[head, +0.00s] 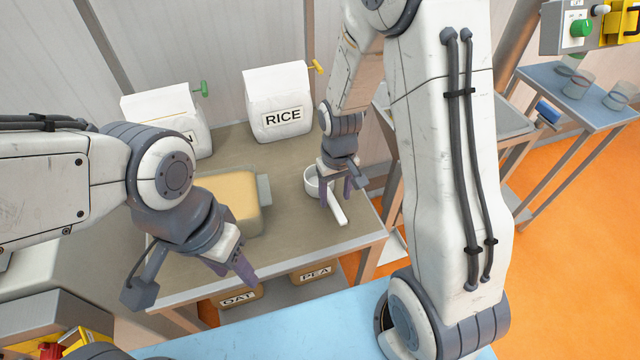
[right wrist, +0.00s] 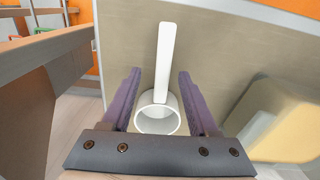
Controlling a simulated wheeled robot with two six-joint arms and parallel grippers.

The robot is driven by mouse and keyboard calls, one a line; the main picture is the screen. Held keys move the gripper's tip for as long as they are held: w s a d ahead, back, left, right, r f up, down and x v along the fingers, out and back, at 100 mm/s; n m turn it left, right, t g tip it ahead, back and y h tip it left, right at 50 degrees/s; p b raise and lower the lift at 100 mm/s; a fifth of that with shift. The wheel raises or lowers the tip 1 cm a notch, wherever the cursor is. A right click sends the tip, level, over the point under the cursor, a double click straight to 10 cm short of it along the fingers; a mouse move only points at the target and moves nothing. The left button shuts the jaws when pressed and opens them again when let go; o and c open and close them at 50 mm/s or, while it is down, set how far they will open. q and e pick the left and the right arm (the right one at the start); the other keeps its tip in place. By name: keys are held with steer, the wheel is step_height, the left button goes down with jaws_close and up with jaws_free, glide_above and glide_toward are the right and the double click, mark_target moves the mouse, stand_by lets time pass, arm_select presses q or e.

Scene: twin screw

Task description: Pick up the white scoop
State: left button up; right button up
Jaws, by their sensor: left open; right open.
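The white scoop (head: 339,212) lies on the table, its round cup toward the back and its handle pointing to the table's front edge. In the right wrist view the scoop (right wrist: 163,62) shows between the two purple fingers, cup near the gripper and handle pointing away. My right gripper (head: 335,202) is open, with its fingers on either side of the scoop; I cannot tell whether they touch it. It also shows in the right wrist view (right wrist: 158,90). My left gripper (head: 240,275) is open and empty near the table's front left, apart from the scoop.
A RICE bag (head: 279,104) and another white bag (head: 170,122) stand at the table's back. A tan-filled container (head: 232,200) sits left of the scoop. OAT (head: 238,298) and PEA (head: 317,273) bins are below the table (head: 290,240). A blue-topped table (head: 575,95) with glass jars stands right.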

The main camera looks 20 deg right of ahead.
mark_target(333, 202)
steer(key=f, duration=0.4)
steer(key=shift+a+f, duration=0.1)
steer(key=shift+a, duration=0.1)
jaws_close()
steer(key=shift+w+r, duration=0.1)
steer(key=shift+r, duration=0.6)
step_height(333, 202, up, 3)
steer(key=shift+f, duration=0.15)
steer(key=s+d+r, duration=0.2)
steer(key=d+r, duration=0.5)
steer(key=d, duration=0.4)
steer(key=shift+s+d+b, duration=0.2)
steer(key=shift+s+b, duration=0.15)
